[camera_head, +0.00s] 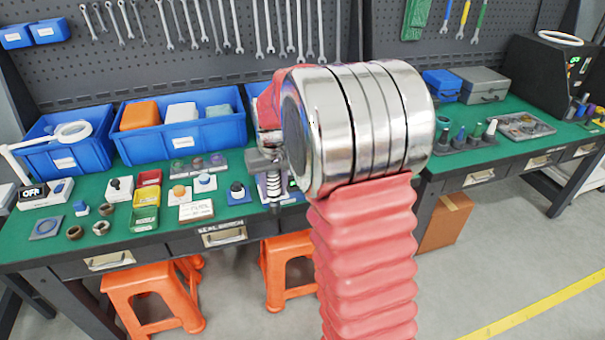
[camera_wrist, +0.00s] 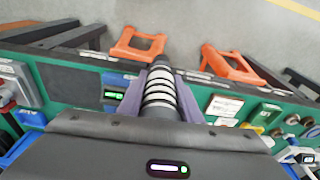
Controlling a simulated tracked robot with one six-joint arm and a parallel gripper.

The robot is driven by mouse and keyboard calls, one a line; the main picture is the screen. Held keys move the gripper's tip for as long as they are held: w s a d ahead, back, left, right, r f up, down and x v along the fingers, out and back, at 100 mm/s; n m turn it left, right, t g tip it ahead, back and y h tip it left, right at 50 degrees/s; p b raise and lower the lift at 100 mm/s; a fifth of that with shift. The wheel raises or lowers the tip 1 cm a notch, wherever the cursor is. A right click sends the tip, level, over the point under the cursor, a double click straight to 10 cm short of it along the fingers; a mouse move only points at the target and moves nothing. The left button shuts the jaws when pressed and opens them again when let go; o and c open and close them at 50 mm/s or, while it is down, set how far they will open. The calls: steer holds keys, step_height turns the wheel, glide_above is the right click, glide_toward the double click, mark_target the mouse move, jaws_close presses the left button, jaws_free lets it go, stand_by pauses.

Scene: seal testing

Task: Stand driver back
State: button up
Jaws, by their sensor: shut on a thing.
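My gripper (camera_head: 266,165) is shut on a ribbed black-and-silver piece, which I take to be the driver (camera_head: 273,186). The driver hangs roughly upright below the fingers, over the bench's front edge. In the wrist view the driver (camera_wrist: 160,93) sits between the two purple-grey fingers, its dark end pointing away from my wrist. Its top is hidden by the fingers. I cannot tell whether its lower end touches anything. A dark stand (camera_head: 466,143) with several upright pointed tools is on the right part of the bench.
My red arm covers the middle of the head view. The green bench (camera_head: 92,190) carries blue bins (camera_head: 215,138), small blocks, coloured trays (camera_head: 147,198) and metal rings (camera_head: 75,232). Orange stools (camera_head: 155,285) stand below. A grey case (camera_head: 480,84) sits behind the stand.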

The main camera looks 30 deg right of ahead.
steer(key=w+a+f+n, duration=0.1)
steer(key=a+f, duration=0.4)
steer(key=a, duration=1)
steer(key=shift+a+n, duration=0.2)
steer(key=shift+n, duration=0.6)
